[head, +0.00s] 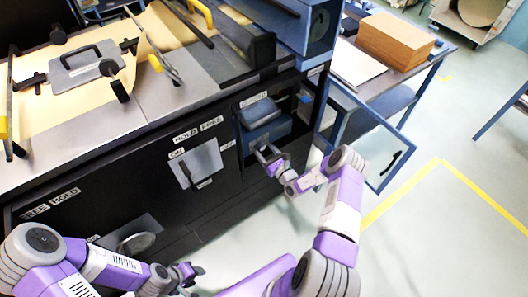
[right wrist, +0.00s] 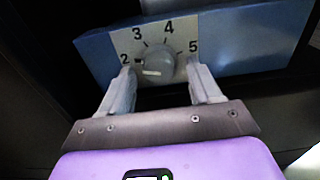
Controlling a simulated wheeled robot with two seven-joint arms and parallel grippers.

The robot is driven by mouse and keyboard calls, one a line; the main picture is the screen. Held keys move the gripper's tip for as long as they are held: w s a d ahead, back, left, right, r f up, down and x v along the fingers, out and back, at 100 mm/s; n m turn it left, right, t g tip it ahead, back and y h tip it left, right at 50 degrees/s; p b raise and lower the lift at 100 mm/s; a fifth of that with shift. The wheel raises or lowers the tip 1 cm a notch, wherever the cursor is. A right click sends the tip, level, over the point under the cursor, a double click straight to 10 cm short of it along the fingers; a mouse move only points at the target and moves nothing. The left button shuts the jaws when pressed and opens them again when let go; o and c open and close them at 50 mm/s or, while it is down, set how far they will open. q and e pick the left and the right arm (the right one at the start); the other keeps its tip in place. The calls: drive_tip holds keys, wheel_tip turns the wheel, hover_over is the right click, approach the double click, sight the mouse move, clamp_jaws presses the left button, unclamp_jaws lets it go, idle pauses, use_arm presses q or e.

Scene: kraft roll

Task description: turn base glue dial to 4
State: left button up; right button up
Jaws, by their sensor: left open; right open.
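The glue dial (right wrist: 159,62) is a round grey knob on a pale plate marked 2, 3, 4 and 5, in the right wrist view. A white mark shows low on the knob's left side, nearer the 2 than the 4. The plate is on a blue box (right wrist: 95,52), which seems to be the blue unit (head: 262,113) in the cabinet opening in the head view. My right gripper (right wrist: 162,72) is open, its fingers either side of the knob with gaps showing. It reaches into the opening in the head view (head: 268,154). My left gripper (head: 190,272) is open and empty, low by the cabinet.
A blue-framed door (head: 378,150) stands open right of the opening, close to my right arm. A lever plate (head: 196,163) marked ON and HOLD FREE is left of it. A side table (head: 372,85) holds a brown stack (head: 396,40).

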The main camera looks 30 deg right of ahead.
drive_tip(key=shift+w, duration=0.55)
drive_tip(key=c, duration=0.9)
